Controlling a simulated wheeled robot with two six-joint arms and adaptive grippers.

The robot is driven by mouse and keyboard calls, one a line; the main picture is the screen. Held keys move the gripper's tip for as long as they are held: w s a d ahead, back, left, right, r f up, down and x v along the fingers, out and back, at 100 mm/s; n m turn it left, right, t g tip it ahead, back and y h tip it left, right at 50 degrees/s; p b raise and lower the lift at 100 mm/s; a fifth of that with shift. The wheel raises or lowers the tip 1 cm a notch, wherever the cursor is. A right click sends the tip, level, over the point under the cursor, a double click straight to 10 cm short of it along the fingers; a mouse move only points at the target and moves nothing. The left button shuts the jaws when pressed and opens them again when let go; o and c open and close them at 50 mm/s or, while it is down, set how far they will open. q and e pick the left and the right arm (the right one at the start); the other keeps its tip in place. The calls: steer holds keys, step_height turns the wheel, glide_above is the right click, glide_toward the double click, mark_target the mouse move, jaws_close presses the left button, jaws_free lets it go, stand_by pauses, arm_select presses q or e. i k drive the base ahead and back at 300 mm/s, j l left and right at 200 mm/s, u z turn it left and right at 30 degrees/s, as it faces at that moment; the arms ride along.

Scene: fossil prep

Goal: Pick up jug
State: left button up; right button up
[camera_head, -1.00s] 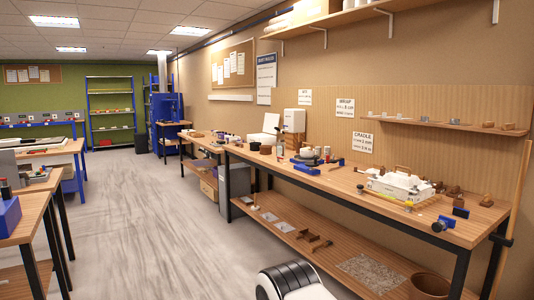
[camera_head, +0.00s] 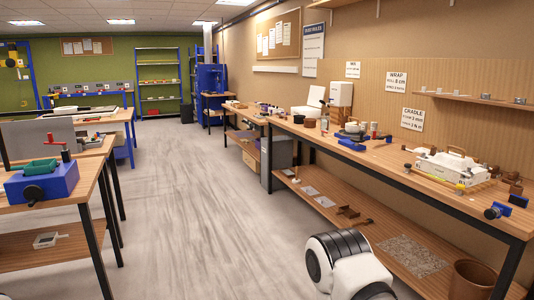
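I cannot make out a jug for certain in the head view. Several small vessels and tools stand on the long wooden bench (camera_head: 420,197) at the right, too small to identify surely. Among them are a dark round pot (camera_head: 310,122) and a pale round item (camera_head: 353,128) near a blue block. A white and black part of my own arm shows at the bottom right of centre. Neither gripper is in view, so I cannot see whether they hold anything.
A brown bin (camera_head: 472,280) stands on the right bench's lower shelf. A white box-like case (camera_head: 452,167) sits on the bench top. At left, a blue vise (camera_head: 42,184) with a green tray is on another table (camera_head: 80,190). The grey floor (camera_head: 200,220) between is clear.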

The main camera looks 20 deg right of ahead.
mark_target(325, 121)
steer(key=i+l+z, duration=0.35)
steer(key=i, duration=0.95)
steer(key=i+z, duration=0.3)
steer(key=i, duration=1)
steer(key=i+j+z, duration=0.1)
steer(key=i+z, duration=0.2)
steer(key=i, duration=0.4)
steer(key=i+j+z, duration=0.3)
steer(key=i, duration=0.4)
steer(key=i+j+z, duration=0.3)
steer(key=i, duration=0.4)
steer(key=i+j+z, duration=0.3)
steer(key=i+j, duration=0.3)
steer(key=j, duration=0.1)
